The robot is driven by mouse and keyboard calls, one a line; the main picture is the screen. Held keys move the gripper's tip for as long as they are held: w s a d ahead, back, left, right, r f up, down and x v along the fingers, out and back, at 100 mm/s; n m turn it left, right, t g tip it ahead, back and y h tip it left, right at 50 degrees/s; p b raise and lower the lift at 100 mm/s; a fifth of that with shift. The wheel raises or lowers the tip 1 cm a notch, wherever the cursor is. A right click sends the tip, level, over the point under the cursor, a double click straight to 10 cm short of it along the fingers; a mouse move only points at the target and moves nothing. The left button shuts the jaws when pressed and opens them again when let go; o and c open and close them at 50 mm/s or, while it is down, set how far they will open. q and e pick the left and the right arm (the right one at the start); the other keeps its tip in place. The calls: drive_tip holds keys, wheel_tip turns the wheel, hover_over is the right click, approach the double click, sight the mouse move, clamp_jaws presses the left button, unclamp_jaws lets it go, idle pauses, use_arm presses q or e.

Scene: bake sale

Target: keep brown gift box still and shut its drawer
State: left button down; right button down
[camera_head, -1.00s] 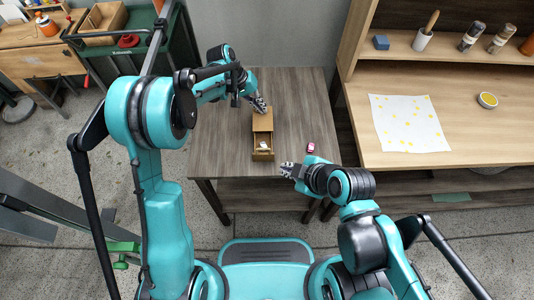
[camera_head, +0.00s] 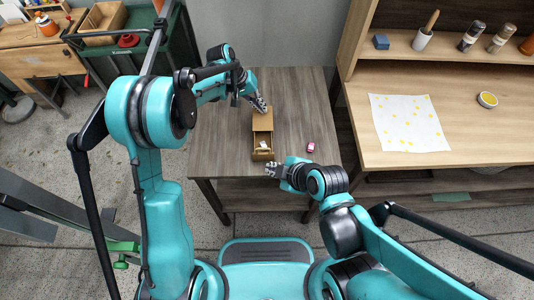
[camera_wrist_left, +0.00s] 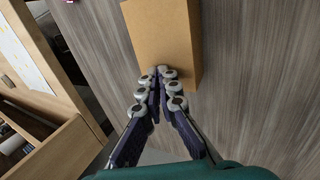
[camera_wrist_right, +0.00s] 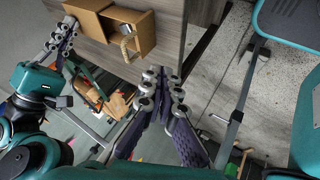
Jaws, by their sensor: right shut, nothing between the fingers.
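The brown gift box (camera_head: 262,122) stands on the grey wooden table, with its drawer (camera_head: 263,156) pulled out towards me. Something small and pale lies in the drawer; the right wrist view shows a twisted tan piece at the drawer (camera_wrist_right: 145,38). My left gripper (camera_head: 263,108) is at the box's far end. In the left wrist view its closed fingertips (camera_wrist_left: 160,72) are at the box's face (camera_wrist_left: 163,35), touching or almost touching. My right gripper (camera_head: 269,170) is shut and empty, just in front of the drawer; a small gap shows in the right wrist view (camera_wrist_right: 161,75).
A small pink object (camera_head: 310,147) lies on the table (camera_head: 225,140) right of the box. A wooden shelf unit with a spotted sheet (camera_head: 408,123) stands to the right. The table's front edge runs just in front of the drawer.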

drive_tip(key=shift+w+a+f, duration=0.25)
drive_tip(key=shift+w+f, duration=0.1)
drive_tip(key=shift+w, duration=0.6)
drive_tip(key=shift+w+a+f, duration=0.3)
drive_tip(key=shift+w+f, duration=0.1)
drive_tip(key=shift+w, duration=0.6)
drive_tip(key=shift+w+a+f, duration=0.25)
drive_tip(key=shift+w+f, duration=0.1)
drive_tip(key=shift+w, duration=0.6)
approach(266, 130)
drive_tip(key=a+f, duration=0.1)
drive_tip(key=w+a+f, duration=0.2)
drive_tip(key=a, duration=0.1)
drive_tip(key=shift+s, duration=0.1)
drive_tip(key=s, duration=0.4)
drive_tip(key=shift+s+f, duration=0.25)
drive_tip(key=shift+f, duration=0.05)
drive_tip(key=v, duration=0.9)
drive_tip(key=shift+d+r, duration=0.25)
drive_tip(key=shift+r, duration=0.05)
